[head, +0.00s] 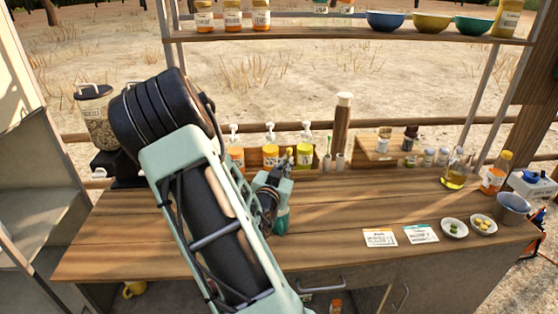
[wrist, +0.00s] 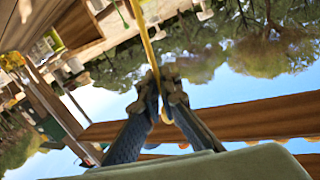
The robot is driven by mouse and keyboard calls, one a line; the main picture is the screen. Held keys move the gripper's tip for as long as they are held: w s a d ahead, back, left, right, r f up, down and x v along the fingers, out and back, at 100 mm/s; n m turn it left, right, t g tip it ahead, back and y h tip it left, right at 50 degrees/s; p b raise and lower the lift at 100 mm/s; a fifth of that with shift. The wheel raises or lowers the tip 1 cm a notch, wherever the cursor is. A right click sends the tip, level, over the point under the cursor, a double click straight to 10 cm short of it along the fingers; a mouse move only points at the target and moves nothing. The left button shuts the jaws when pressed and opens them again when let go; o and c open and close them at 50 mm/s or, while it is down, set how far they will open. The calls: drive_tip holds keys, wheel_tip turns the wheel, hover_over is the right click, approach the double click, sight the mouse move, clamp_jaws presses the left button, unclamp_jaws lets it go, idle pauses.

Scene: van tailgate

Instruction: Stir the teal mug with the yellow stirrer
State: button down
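My gripper (wrist: 160,92) is shut on the yellow stirrer (wrist: 148,40) in the wrist view. The thin stirrer runs up and slightly left from between the blue-padded fingers to the top edge of the picture. In the head view my gripper (head: 286,163) is above the middle of the counter, its fingers small and hard to make out. A deeper teal shape, which looks like the teal mug (head: 281,223), shows just below my wrist. My arm hides part of it, and its opening cannot be made out. No mug is clear in the wrist view.
Pump bottles (head: 304,150) stand at the counter's back, close behind my gripper. An oil flask (head: 455,172), sauce bottle (head: 496,174), grey cup (head: 512,208) and two small dishes (head: 454,228) are at right. Cards (head: 380,238) lie near the front. The counter between is clear.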

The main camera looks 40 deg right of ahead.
drive_tip(key=shift+s+a, duration=0.1)
drive_tip(key=shift+a, duration=0.05)
wheel_tip(320, 180, down, 14)
drive_tip(key=b, duration=1.1)
drive_tip(key=shift+r+b, duration=0.2)
drive_tip(key=shift+b, duration=0.15)
drive_tip(key=shift+a, duration=0.1)
